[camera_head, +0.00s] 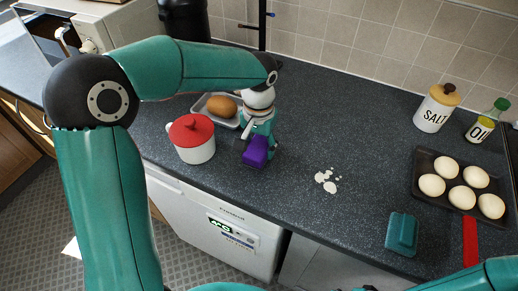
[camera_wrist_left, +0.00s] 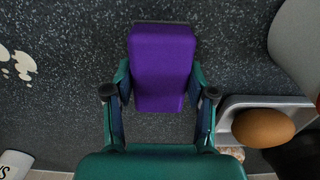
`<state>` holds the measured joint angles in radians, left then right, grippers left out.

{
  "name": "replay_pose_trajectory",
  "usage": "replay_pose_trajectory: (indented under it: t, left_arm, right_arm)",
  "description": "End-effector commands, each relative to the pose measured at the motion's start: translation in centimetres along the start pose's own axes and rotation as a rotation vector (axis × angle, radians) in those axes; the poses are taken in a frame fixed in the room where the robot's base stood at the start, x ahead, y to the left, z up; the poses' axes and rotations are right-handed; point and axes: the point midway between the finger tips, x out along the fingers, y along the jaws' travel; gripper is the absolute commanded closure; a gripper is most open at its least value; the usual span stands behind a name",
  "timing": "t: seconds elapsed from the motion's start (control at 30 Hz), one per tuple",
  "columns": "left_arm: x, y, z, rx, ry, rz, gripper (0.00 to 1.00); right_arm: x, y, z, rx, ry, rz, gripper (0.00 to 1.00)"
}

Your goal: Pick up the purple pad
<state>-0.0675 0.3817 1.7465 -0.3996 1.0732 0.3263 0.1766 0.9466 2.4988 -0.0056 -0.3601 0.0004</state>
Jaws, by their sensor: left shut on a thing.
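The purple pad (camera_head: 256,151) is a small block over the dark counter, between the lidded pot and the white spill. In the left wrist view the purple pad (camera_wrist_left: 162,65) sits between both fingers. My left gripper (camera_head: 259,138) points down at it and is shut on it, one finger on each side (camera_wrist_left: 160,88). I cannot tell whether the pad touches the counter or hangs just above it. Part of my right arm (camera_head: 475,278) shows at the lower right; its gripper is out of view.
A white pot with red lid (camera_head: 194,141) stands left of the pad, and a tray (camera_head: 200,108) with a brown potato or bread (camera_head: 222,106) behind. White spill (camera_head: 327,184), teal pad (camera_head: 401,233), egg pan (camera_head: 424,168), salt jar (camera_head: 434,113) and oil bottle (camera_head: 482,127) lie rightward.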

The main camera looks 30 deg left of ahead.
Motion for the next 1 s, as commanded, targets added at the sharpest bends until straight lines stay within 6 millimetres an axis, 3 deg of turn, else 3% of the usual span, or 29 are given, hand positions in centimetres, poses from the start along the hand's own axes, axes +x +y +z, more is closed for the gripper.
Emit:
replay_pose_trajectory:
  t: [0.27, 0.47, 0.67, 1.0]
  left_arm:
    - [-0.5, 0.0, 0.0, -0.001, 0.002, 0.0, 0.77]
    - [-2.5, 0.0, -0.1, -0.001, 0.005, 0.001, 0.77]
    - [-6.4, 0.0, -0.1, -0.001, 0.007, 0.001, 0.77]
    - [-15.0, 0.0, -0.1, -0.002, 0.006, 0.001, 0.77]
  right_arm:
    - [0.0, 0.0, 0.0, 0.0, 0.0, 0.0, 0.59]
    - [0.0, 0.0, 0.0, 0.0, 0.0, 0.0, 0.59]
    - [-0.1, 0.0, 0.0, 0.0, 0.0, 0.0, 0.59]
    - [-0.9, -0.3, 0.0, 0.0, 0.0, 0.0, 0.59]
